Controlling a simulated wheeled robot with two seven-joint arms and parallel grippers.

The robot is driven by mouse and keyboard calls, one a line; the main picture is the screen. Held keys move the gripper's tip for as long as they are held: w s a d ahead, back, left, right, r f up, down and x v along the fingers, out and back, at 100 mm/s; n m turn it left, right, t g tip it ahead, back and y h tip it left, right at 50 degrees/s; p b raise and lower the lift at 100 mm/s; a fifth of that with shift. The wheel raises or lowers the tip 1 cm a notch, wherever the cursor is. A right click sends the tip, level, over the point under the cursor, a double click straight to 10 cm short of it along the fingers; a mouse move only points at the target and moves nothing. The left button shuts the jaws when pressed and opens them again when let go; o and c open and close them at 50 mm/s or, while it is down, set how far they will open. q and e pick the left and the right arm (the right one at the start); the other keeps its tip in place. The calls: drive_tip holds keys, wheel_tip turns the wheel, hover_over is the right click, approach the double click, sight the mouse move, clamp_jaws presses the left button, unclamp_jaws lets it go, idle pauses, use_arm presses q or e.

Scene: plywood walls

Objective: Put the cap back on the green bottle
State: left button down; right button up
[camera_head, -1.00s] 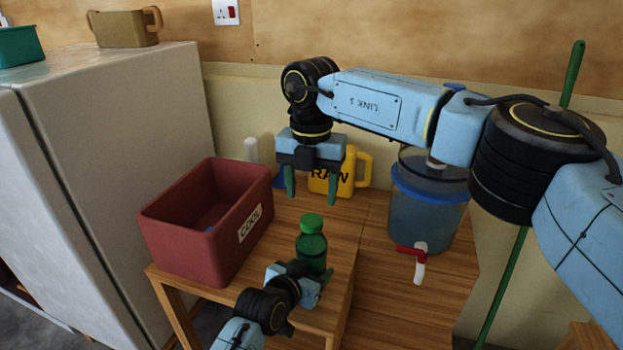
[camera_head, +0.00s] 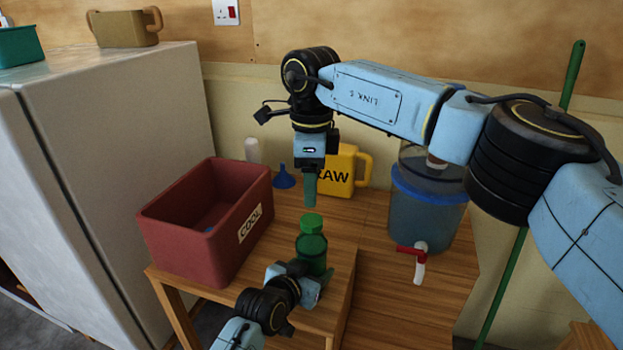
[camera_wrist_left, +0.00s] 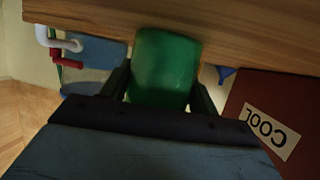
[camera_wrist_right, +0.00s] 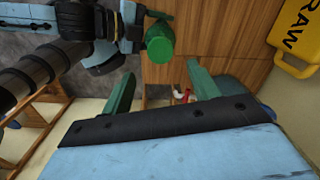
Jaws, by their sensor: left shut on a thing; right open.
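The green bottle (camera_head: 312,256) stands upright at the front of the wooden table. A brighter green cap (camera_head: 311,223) sits on its top; I cannot tell whether it is screwed down. The cap also shows in the right wrist view (camera_wrist_right: 159,44). My left gripper (camera_head: 312,277) is shut on the bottle's body, which fills the space between its fingers in the left wrist view (camera_wrist_left: 165,65). My right gripper (camera_head: 310,203) is open and empty, pointing down a little above the cap. Its two green fingers (camera_wrist_right: 161,82) show apart in the right wrist view.
A red crate (camera_head: 192,245) marked COOL stands left of the bottle. Behind are a blue funnel (camera_head: 284,178), a white object (camera_head: 252,150) and a yellow RAW jug (camera_head: 345,172). A lidded blue container (camera_head: 425,222) with a red-handled tap stands at the right. A fridge (camera_head: 120,110) borders the left.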

sight(312, 220)
drive_tip(key=shift+n, duration=0.8)
drive_tip(key=shift+f, duration=3.95)
drive_tip(key=c, duration=1)
drive_tip(key=m, duration=1.1)
drive_tip(key=shift+m, duration=0.3)
drive_tip(key=o, duration=1.2)
drive_tip(key=shift+c, duration=0.2)
